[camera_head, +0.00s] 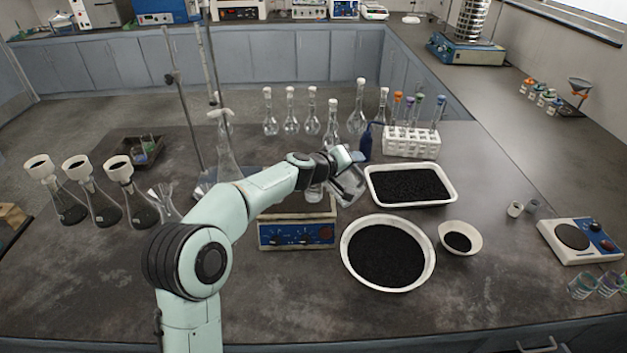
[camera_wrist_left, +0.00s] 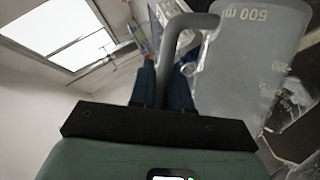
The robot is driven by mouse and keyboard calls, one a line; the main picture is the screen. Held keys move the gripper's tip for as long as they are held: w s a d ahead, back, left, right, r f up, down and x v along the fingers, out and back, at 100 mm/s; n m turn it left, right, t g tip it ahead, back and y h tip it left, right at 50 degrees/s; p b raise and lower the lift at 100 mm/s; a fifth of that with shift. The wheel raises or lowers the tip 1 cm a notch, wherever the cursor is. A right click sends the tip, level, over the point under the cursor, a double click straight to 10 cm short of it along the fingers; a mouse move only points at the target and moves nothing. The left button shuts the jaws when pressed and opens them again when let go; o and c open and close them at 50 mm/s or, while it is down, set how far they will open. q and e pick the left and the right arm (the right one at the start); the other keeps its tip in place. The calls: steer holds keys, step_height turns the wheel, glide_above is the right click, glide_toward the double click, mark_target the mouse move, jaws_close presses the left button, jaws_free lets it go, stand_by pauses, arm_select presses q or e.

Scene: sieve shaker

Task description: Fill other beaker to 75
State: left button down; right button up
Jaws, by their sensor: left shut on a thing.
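In the left wrist view the handle (camera_wrist_left: 170,45) runs between the dark fingers (camera_wrist_left: 165,85), and the beaker's wall (camera_wrist_left: 250,50) carries a "500 ml" mark. A second clear glass vessel (camera_head: 314,192), likely the other beaker, shows just left of the held one, above the blue-fronted hotplate (camera_head: 296,235). My arm partly hides it. I cannot make out the liquid level in either. My right gripper is not in view.
A white tray of black grains (camera_head: 452,190), a large round bowl (camera_head: 345,255) and a small bowl (camera_head: 477,238) lie to the right. Flasks (camera_head: 331,125) and a test tube rack (camera_head: 412,150) stand behind. Filter flasks (camera_head: 103,207) stand left. The front bench is clear.

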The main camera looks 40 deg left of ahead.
arm_select(q)
steer(key=shift+r, duration=0.25)
stand_by(0.5)
steer(key=shift+a+r, duration=0.1)
steer(key=shift+a, duration=0.1)
steer(key=shift+a+r+n+h, duration=0.1)
steer(key=shift+n+h, duration=0.2)
steer(key=shift+p, duration=0.3)
steer(key=shift+a+r, duration=0.1)
steer(key=shift+a, duration=0.05)
stand_by(0.5)
steer(key=shift+s, duration=0.1)
